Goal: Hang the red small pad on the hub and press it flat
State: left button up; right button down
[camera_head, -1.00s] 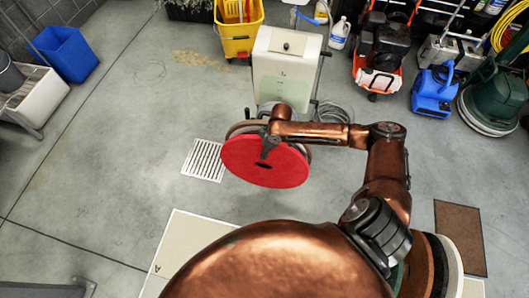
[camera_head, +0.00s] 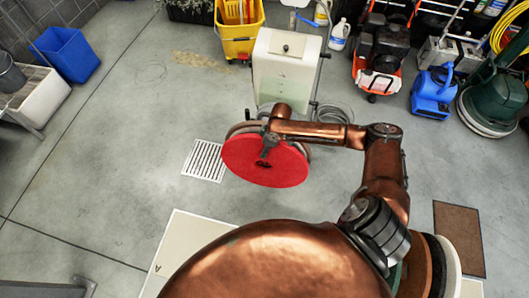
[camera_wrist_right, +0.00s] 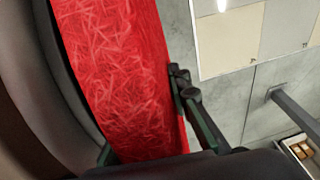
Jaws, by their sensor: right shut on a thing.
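The red small pad (camera_head: 265,172) is a round disc standing upright in the middle of the head view, its red face towards me. It lies in front of the hub side of the cream machine, whose dark round rim (camera_head: 235,129) shows just behind its top edge. My right gripper (camera_head: 266,150) is shut on the pad near its middle. In the right wrist view the pad's fibrous red surface (camera_wrist_right: 115,70) fills the centre, close beside a dark round rim (camera_wrist_right: 75,90). Whether pad and hub touch all round is hidden. My left gripper is not in view.
The cream machine body (camera_head: 286,68) stands behind the pad, with a grey coiled hose (camera_head: 333,113) at its right. A floor grate (camera_head: 204,160) lies left of the pad. A yellow bucket (camera_head: 238,40) and a blue blower (camera_head: 434,92) stand farther back.

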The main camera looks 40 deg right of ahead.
jog(key=shift+w+d, duration=0.35)
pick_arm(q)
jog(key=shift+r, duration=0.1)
pick_arm(e)
jog(key=shift+w+d, duration=0.25)
jog(key=shift+d, duration=0.1)
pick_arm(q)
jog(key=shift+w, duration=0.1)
pick_arm(e)
jog(key=shift+w+d, duration=0.15)
jog(key=shift+w, duration=0.05)
dwell(0.5)
pick_arm(q)
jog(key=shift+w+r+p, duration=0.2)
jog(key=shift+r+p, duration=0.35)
jog(key=shift+p, duration=0.1)
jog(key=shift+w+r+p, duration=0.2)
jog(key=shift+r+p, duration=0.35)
jog(key=shift+p, duration=0.05)
pick_arm(e)
jog(key=shift+t+h, duration=0.3)
jog(key=shift+h, duration=0.1)
jog(key=shift+w+d+f, duration=0.1)
jog(key=shift+d, duration=0.05)
dwell(0.4)
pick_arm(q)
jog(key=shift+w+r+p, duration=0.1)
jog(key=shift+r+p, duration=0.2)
pick_arm(e)
jog(key=shift+f, duration=0.25)
